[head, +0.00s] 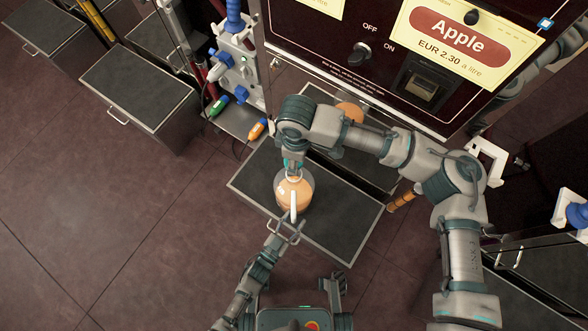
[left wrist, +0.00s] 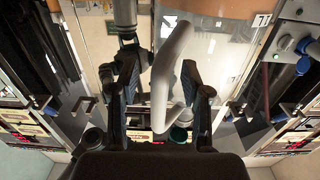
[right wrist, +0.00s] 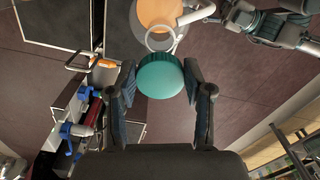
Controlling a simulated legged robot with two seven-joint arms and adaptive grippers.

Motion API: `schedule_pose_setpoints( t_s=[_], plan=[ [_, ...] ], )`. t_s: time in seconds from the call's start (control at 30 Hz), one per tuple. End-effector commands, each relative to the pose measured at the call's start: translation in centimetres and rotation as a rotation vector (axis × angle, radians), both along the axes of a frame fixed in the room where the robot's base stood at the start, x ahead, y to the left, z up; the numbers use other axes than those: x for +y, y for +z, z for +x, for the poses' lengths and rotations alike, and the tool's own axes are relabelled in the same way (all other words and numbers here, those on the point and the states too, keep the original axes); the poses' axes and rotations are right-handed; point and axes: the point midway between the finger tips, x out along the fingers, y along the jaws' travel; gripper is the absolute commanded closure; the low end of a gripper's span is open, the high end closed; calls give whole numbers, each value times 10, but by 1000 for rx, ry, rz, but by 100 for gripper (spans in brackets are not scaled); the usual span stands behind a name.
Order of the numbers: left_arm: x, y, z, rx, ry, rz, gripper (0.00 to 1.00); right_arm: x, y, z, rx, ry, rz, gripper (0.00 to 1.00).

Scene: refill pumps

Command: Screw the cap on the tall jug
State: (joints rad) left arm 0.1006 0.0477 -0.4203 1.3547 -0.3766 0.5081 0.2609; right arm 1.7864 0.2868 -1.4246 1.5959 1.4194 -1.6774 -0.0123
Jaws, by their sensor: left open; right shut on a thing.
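The tall jug (head: 301,205) is clear with orange liquid and a white handle. It stands on a dark drawer top; its neck ring (right wrist: 160,40) shows in the right wrist view. My right gripper (head: 291,166) reaches over it from above and is shut on the teal cap (right wrist: 160,76). The cap overlaps the lower edge of the ring in that view, off to one side; I cannot tell the gap. My left gripper (head: 285,230) is open at the jug's near side. The handle (left wrist: 172,70) stands between its fingers in the left wrist view.
The dark drawer top (head: 345,225) has bare room right of the jug. The Apple dispenser (head: 380,75) stands behind, with a rounded orange thing (head: 350,111) partly hidden by my right arm. Another drawer (head: 140,88) stands further left.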

Motion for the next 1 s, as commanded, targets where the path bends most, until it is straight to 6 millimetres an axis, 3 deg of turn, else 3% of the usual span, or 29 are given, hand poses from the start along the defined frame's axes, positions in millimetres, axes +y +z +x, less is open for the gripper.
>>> schedule_pose_setpoints(
  t_s=[0.27, 0.47, 0.5, 0.77, 1.0],
  plan=[
    [-1, 0, 1, 0, 0, 0, 53, 0, 0, 0, 0, 0, 0, 61],
    [0, 0, 1, 0, 0, 0, 98, 0, 0, 0, 0, 0, 0, 61],
    [0, 0, 1, 0, 0, 0, 100, 0, 0, 0, 0, 0, 0, 61],
    [0, 0, 1, 0, 0, 0, 100, 0, -4, 0, 1, 0, -1, 61],
    [0, 0, 1, 0, 0, 0, 100, -1, -38, -1, 1, -1, -2, 61]
  ],
)
